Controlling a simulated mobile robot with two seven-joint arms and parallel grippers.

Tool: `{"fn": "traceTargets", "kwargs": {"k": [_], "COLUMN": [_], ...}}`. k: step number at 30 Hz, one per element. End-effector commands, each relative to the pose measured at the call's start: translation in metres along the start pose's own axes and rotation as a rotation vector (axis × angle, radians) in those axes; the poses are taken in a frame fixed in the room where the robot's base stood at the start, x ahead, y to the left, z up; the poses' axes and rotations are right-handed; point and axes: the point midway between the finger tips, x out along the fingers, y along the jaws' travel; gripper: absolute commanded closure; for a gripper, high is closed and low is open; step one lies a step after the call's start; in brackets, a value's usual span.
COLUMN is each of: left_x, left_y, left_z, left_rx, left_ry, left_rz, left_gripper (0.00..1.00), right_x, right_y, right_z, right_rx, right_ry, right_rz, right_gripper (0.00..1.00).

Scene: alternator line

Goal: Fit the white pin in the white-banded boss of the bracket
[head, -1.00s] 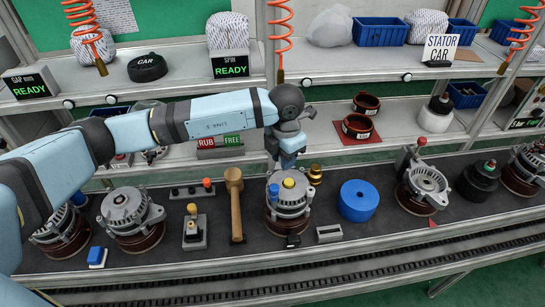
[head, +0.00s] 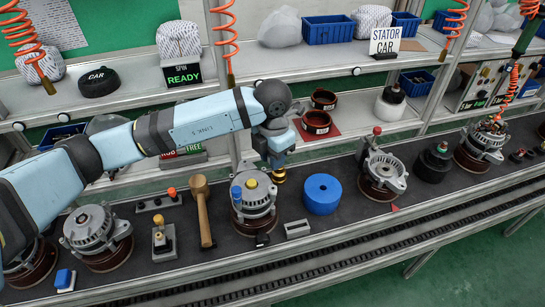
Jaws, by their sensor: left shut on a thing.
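My left gripper (head: 278,164) points down just behind and right of the silver bracket (head: 258,203) in the middle of the bench. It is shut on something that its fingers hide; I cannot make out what. A brass-coloured piece (head: 279,176) shows right at its fingertips; whether it is held is unclear. The bracket sits on a brown round base, with a yellow cap (head: 251,184) on top and a blue peg (head: 236,192) at its left. I cannot pick out the white pin or a white band. My right gripper is out of view.
A wooden mallet (head: 202,213) and a grey block with a knob (head: 162,241) lie left of the bracket. A blue disc (head: 322,194) and a small grey block (head: 297,229) are to its right. More housings (head: 384,172) stand along the bench.

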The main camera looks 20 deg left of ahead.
Motion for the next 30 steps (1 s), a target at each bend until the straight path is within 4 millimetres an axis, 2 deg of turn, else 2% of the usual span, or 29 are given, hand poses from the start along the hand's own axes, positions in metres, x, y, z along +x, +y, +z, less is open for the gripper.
{"fn": "traceTargets", "kwargs": {"k": [15, 21, 30], "left_x": [0.050, 0.057, 0.057], "left_y": [0.000, 0.000, 0.000], "left_z": [0.000, 0.000, 0.000], "left_rx": [0.000, 0.000, 0.000], "left_ry": [0.001, 0.000, 0.001], "left_rz": [0.000, 0.000, 0.000], "left_gripper": [0.96, 0.96, 0.96], "right_x": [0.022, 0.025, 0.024], "right_y": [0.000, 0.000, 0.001], "right_z": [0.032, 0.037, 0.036], "right_rx": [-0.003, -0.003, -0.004], "right_ry": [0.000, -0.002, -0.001], "right_rz": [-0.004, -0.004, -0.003], "right_gripper": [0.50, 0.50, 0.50]}}
